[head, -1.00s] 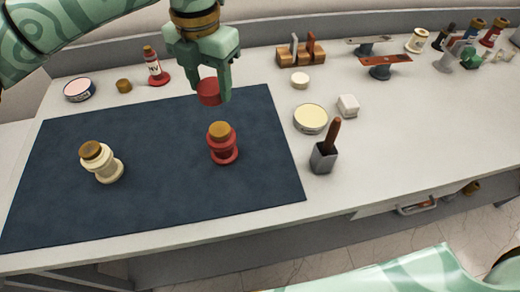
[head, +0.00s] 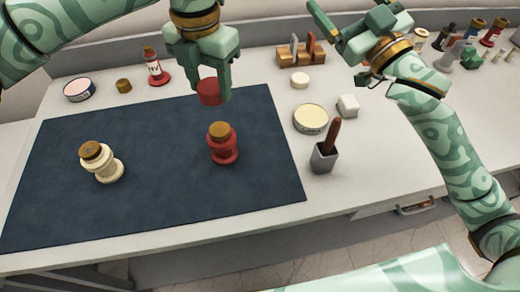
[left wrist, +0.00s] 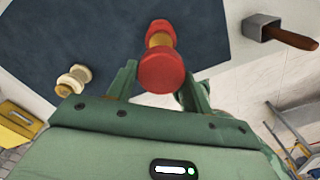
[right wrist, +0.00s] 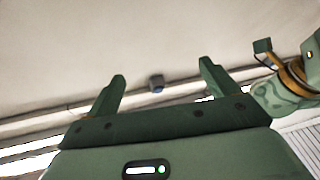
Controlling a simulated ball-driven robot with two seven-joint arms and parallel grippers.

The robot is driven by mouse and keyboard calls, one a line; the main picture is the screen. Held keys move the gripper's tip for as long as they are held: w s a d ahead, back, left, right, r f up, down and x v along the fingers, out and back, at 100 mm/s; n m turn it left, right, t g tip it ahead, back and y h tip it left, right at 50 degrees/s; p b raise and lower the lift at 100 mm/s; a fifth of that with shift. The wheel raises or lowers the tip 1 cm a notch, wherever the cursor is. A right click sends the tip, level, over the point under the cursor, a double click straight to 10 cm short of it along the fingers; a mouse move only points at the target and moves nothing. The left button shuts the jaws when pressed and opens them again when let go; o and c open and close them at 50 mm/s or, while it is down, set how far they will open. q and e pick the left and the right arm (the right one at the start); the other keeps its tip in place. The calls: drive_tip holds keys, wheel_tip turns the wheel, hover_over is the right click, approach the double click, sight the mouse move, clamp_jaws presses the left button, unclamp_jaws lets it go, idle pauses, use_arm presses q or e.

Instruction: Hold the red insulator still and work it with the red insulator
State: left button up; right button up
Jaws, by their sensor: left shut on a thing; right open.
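A red insulator (head: 222,150) with a brown-gold top stands upright on the dark blue mat (head: 150,205). My left gripper (head: 203,88) is shut on a second, short red insulator piece (head: 209,92), held above and behind the standing one in the head view. In the left wrist view the held red piece (left wrist: 162,72) sits between the fingers, with the standing red insulator (left wrist: 162,26) beyond it. The two look apart in the head view. My right gripper (head: 335,40) is open and empty, raised over the bench's back; the right wrist view shows its spread fingers (right wrist: 162,72).
A grey holder (head: 323,158) with a brown handle, a cream-topped tin (head: 311,119) and a white block (head: 348,105) stand right of the mat.

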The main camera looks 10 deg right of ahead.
drive_tip(key=s+a+r+g+y, duration=0.1)
drive_tip(key=s+a+g+y, duration=0.15)
drive_tip(key=a, duration=0.45)
drive_tip(key=s+a+r+g+y, duration=0.15)
drive_tip(key=a+y, duration=0.25)
drive_tip(key=a, duration=0.4)
drive_tip(key=g+h, duration=0.3)
drive_tip(key=g, duration=0.1)
hover_over(222, 140)
drive_tip(key=s+d, duration=0.2)
drive_tip(key=d, duration=0.4)
wheel_tip(222, 140, down, 14)
drive_tip(key=s+f+g+h, duration=0.2)
drive_tip(key=s+f, duration=0.2)
drive_tip(key=f, duration=0.8)
drive_tip(key=shift+n, duration=0.3)
drive_tip(key=x, duration=1.1)
drive_tip(key=shift+w+d+f, duration=0.1)
drive_tip(key=shift+w, duration=0.1)
